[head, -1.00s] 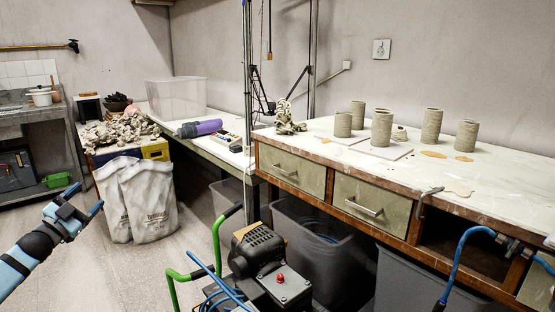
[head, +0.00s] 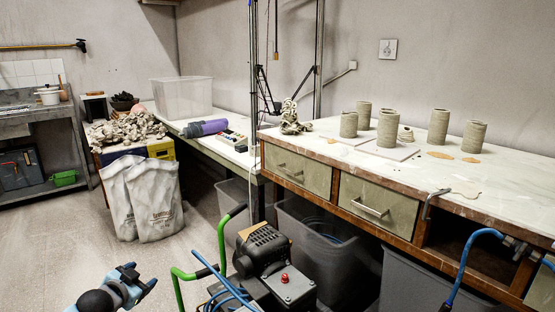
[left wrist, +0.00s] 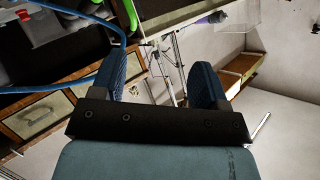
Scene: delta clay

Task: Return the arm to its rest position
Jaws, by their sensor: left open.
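My left gripper (head: 140,284) is low at the left of the head view, in front of the white sacks and left of the green-handled machine. Its two blue fingers also show in the left wrist view (left wrist: 164,86), spread apart with nothing between them. Its forearm is mostly cut off by the bottom edge of the head view. My right gripper is not in either view.
A machine with a black motor (head: 262,247) and a green handle (head: 222,240) stands right of my left gripper. White sacks (head: 146,198) stand behind it. The workbench (head: 400,195) bears several clay cylinders. Open floor (head: 50,240) lies at the left.

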